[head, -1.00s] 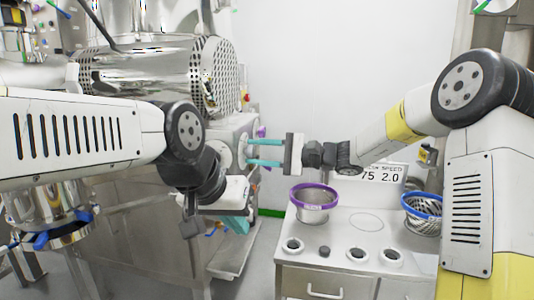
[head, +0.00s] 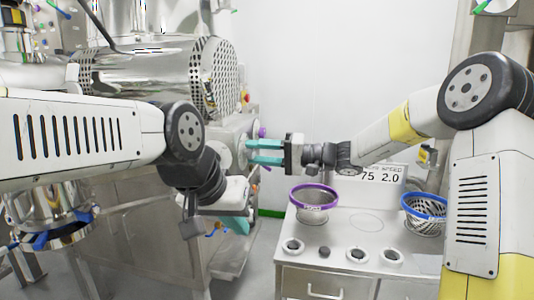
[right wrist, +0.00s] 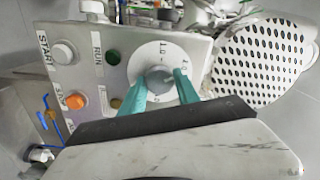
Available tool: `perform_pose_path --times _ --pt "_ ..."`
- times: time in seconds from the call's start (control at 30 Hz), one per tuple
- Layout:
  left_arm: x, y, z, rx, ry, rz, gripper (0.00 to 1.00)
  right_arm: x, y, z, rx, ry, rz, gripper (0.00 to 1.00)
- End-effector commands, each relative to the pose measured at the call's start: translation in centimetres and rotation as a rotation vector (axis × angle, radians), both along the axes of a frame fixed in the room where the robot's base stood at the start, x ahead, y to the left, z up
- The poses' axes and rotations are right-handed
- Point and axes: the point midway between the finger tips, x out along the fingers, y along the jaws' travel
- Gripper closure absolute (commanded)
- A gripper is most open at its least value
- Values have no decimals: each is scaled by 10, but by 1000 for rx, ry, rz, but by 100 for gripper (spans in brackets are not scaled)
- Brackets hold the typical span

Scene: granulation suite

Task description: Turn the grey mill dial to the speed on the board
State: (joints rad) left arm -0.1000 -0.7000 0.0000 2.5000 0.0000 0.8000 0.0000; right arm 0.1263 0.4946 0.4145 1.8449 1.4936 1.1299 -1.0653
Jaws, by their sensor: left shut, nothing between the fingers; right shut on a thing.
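The grey dial (right wrist: 159,80) sits on a round white scale plate (right wrist: 151,56) in the right wrist view. My right gripper (head: 250,152) is shut on the dial, one teal finger on each side of it. The scale's small digits are hard to read, and I cannot tell the exact setting. The board (head: 382,179) stands at the back of the bench, partly hidden by my right arm; it shows "SPEED" and "75 2.0". My left gripper (head: 237,224) is shut and empty, below and left of the dial, in front of the machine.
Beside the dial are green (right wrist: 113,56) and orange (right wrist: 75,102) buttons. A perforated guard (right wrist: 264,62) is close by. A purple-rimmed sieve (head: 314,198) and a blue-rimmed basket (head: 424,212) stand on the bench. The wall behind is bare.

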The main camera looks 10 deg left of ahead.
Motion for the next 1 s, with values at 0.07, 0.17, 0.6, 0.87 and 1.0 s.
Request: perform_pose_path --times 0.07,0.17,0.6,0.87,1.0 --pt "0 0 0 0 0 0 100 1 -1 -2 -3 -12 -2 100" --pt "0 0 0 0 0 0 100 1 -1 -2 -3 -22 -2 100" --pt "0 0 0 0 0 0 100 1 -1 -2 -4 -25 -2 53" --pt "0 0 0 0 0 0 100 0 -1 -1 -3 -26 -1 41" --pt "0 0 0 0 0 0 100 0 -2 0 -2 -26 -2 41"
